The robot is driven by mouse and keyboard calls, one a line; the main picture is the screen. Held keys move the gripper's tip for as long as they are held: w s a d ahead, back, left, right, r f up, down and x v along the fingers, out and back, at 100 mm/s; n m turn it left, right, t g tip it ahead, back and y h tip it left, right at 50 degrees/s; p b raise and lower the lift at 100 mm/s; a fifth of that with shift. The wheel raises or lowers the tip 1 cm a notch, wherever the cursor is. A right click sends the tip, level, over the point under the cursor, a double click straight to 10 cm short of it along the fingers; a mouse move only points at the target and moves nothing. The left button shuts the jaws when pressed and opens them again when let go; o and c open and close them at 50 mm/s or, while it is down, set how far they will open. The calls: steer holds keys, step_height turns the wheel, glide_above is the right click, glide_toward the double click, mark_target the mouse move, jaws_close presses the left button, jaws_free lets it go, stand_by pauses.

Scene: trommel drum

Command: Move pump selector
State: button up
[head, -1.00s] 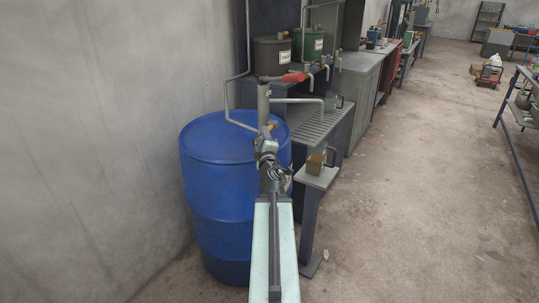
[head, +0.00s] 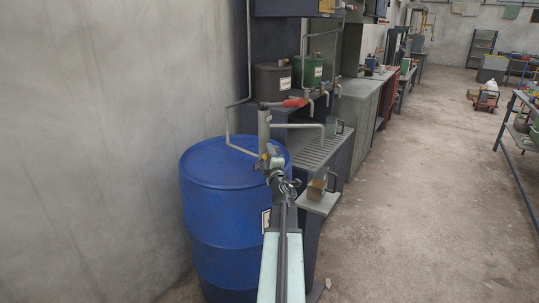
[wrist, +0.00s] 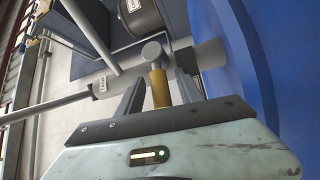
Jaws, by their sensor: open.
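A grey hand pump (head: 264,130) with a red handle (head: 294,102) stands on top of a blue drum (head: 215,215). Low on the pump is a small brass selector (head: 264,157), partly hidden by my gripper (head: 272,160) in the head view. In the wrist view the selector (wrist: 160,88) is a brass stem below a round grey end. My gripper (wrist: 157,92) is open there, with one finger on each side of the stem. I cannot tell whether either finger touches it. Part of the pump (wrist: 205,53) lies behind the fingers, and the drum (wrist: 245,55) is at the right.
A narrow stand (head: 316,202) holding a brown container (head: 317,187) is close on the right of my arm. A slatted grey bench (head: 315,148) is behind the drum. The wall is on the left. The floor (head: 410,200) to the right is open.

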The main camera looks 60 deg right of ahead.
jaws_close()
stand_by(1.4)
